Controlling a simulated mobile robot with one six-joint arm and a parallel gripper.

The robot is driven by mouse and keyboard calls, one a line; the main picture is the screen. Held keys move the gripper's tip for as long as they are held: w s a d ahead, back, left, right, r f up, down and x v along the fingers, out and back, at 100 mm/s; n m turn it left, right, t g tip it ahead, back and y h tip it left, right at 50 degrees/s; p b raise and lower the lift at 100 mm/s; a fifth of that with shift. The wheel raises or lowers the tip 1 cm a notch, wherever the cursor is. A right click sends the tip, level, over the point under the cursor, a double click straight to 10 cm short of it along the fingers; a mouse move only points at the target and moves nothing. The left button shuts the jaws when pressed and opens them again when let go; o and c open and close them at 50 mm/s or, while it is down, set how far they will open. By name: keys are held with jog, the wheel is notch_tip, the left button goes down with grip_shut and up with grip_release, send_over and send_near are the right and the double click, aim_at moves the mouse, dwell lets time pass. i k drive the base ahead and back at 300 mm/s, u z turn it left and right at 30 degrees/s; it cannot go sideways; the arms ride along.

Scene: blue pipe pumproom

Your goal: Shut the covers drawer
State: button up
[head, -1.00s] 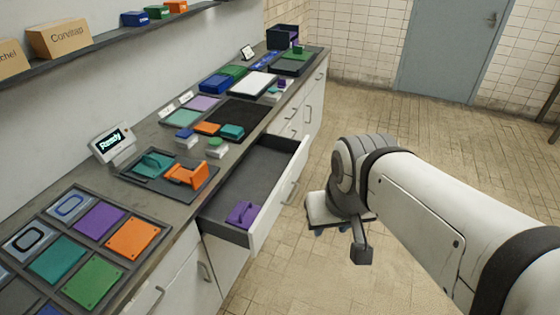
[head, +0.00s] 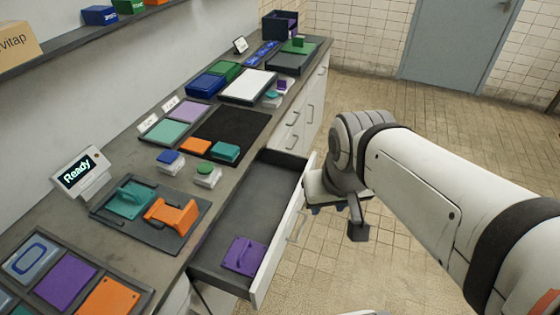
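The covers drawer (head: 221,282) stands pulled out of the white cabinet below the grey counter, on the left of the head view. It has a dark inside and a white front (head: 280,247) with a handle (head: 298,227). A purple cover with a handle (head: 243,255) lies in its near end. My gripper (head: 357,231) hangs at the end of my white arm, to the right of the drawer front, over the floor. Its fingers are mostly hidden by the wrist, so I cannot tell whether it is open. The wrist overlaps the drawer front's far corner in the picture; contact is unclear.
On the counter stand a "Ready" display (head: 80,172), a tray with a teal and an orange part (head: 140,236), a black mat (head: 228,130) and several coloured blocks. Tiled floor (head: 400,265) is free in front of the cabinet. A grey door (head: 457,45) is at the back.

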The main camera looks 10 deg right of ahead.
aim_at(265, 209)
jog(key=i, duration=0.15)
jog(key=u, duration=0.1)
jog(key=k, duration=1)
jog(key=z, duration=0.8)
jog(key=i, duration=1.55)
jog(key=u, duration=0.35)
